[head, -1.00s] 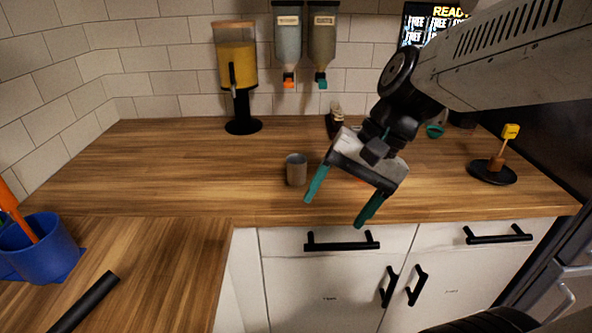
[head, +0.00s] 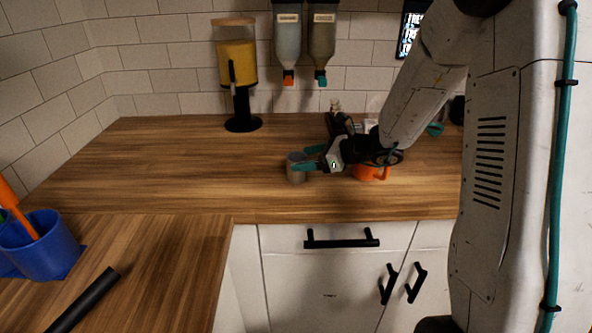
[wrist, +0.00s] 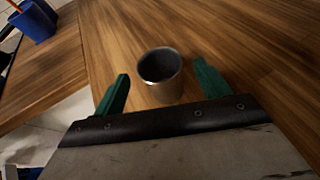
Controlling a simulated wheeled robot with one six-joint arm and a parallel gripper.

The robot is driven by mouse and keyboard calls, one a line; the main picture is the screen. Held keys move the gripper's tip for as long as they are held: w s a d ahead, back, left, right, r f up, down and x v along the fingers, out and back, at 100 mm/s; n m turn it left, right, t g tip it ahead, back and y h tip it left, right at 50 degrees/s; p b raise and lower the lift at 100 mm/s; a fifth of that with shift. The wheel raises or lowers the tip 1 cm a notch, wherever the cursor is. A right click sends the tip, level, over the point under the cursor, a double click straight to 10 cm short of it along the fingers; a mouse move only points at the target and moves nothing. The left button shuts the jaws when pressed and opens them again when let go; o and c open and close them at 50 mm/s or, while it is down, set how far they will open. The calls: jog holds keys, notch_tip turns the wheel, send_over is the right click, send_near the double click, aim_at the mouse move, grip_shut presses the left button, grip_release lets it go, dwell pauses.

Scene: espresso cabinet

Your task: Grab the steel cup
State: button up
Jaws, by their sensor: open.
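The steel cup (head: 295,171) stands upright on the wooden counter, left of my gripper in the head view. It is a small grey cup, and its open top shows in the wrist view (wrist: 160,75). My gripper (head: 306,160) is open, with its green fingers reaching toward the cup from the right. In the wrist view my gripper (wrist: 160,88) has one finger on each side of the cup, with gaps between fingers and cup. I cannot tell how deep the cup is between them.
An orange cup (head: 369,172) stands just behind my gripper on the right. A yellow dispenser (head: 237,75) stands at the back wall. A blue container (head: 45,245) and a black bar (head: 85,300) are at the left front. The counter left of the cup is clear.

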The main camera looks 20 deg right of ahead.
aim_at(292, 157)
jog(key=x, duration=0.5)
jog(key=shift+w+a, duration=0.15)
jog(key=c, duration=1.1)
jog(key=shift+r, duration=0.1)
